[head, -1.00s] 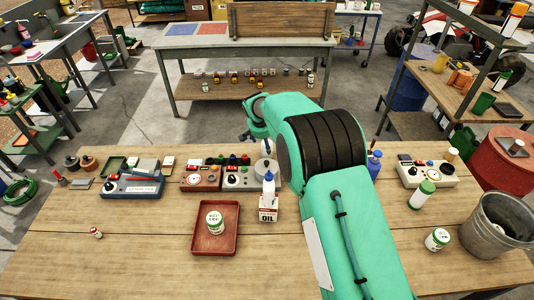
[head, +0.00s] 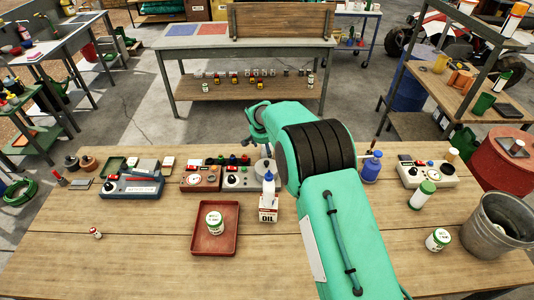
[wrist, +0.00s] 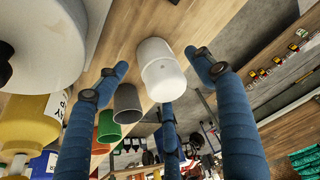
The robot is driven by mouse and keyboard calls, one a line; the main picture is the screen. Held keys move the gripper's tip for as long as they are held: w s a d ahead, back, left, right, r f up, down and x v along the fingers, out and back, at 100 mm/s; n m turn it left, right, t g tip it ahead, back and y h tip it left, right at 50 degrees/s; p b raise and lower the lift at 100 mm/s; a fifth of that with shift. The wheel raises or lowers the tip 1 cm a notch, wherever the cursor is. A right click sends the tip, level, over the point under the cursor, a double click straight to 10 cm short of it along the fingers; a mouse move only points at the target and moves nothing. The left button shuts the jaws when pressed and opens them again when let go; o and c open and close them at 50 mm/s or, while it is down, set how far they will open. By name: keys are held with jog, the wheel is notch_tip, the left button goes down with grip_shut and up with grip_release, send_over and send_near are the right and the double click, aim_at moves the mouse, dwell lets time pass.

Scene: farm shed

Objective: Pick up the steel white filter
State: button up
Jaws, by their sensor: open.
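In the wrist view a plain white cylinder (wrist: 160,70), which looks like the steel white filter, stands on the wooden tabletop. My gripper (wrist: 158,66) is open, its blue fingers spread around the white cylinder with visible gaps on the left and right. One finger shows below it in the picture; whether that finger touches it I cannot tell.
In the wrist view a grey cup (wrist: 127,104), a green cup (wrist: 108,127) and a yellow bottle (wrist: 32,118) stand close by. In the head view an oil bottle (head: 268,207), a blue bottle (head: 371,168) and a red tray (head: 228,243) are near my arm.

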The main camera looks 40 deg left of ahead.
jog(key=shift+x, duration=2.2)
jog(key=shift+s, duration=0.1)
jog(key=shift+c, duration=0.5)
jog(key=c, duration=1.2)
jog(key=shift+o, duration=0.2)
jog(key=shift+r, duration=5.05)
